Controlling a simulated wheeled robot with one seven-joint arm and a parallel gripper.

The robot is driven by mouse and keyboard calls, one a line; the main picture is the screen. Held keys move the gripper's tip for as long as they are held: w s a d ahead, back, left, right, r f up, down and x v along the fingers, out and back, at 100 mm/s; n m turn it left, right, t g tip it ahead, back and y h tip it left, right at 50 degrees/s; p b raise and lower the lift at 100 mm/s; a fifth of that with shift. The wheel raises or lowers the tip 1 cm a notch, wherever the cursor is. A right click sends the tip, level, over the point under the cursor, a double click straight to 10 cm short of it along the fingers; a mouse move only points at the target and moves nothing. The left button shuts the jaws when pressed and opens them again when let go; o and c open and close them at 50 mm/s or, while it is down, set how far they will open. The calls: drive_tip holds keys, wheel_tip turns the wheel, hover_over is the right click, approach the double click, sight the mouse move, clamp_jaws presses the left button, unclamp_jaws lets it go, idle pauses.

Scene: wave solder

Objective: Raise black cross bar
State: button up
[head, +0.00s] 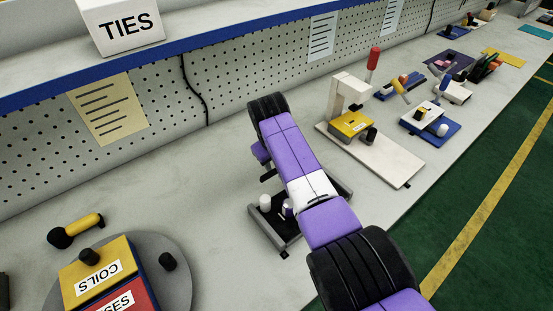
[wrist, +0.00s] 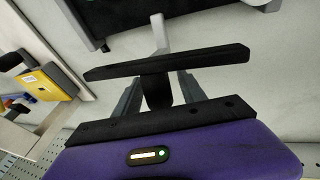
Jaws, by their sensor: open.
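The black cross bar (wrist: 168,63) spans the middle of the wrist view, slightly tilted. A short black stem (wrist: 157,92) shows on its near side. My gripper (wrist: 160,80) is open. Its two grey fingers stand on either side of the stem, with their tips at the bar. I cannot tell whether they touch it. A pale metal arm (wrist: 159,33) shows beyond the bar. The grey frame (head: 263,230) of the fixture shows beside my arm.
A white press with a red handle (head: 374,58) stands right of my arm. A round grey plate (head: 178,255) carries COILS (head: 98,268) and red boxes at lower left. A yellow-handled tool (head: 82,226) lies behind it. A pegboard wall (head: 225,85) borders the bench.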

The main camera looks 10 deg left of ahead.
drive_tip(key=shift+r, duration=0.1)
drive_tip(key=shift+p+v, duration=0.3)
drive_tip(key=shift+v, duration=3.5)
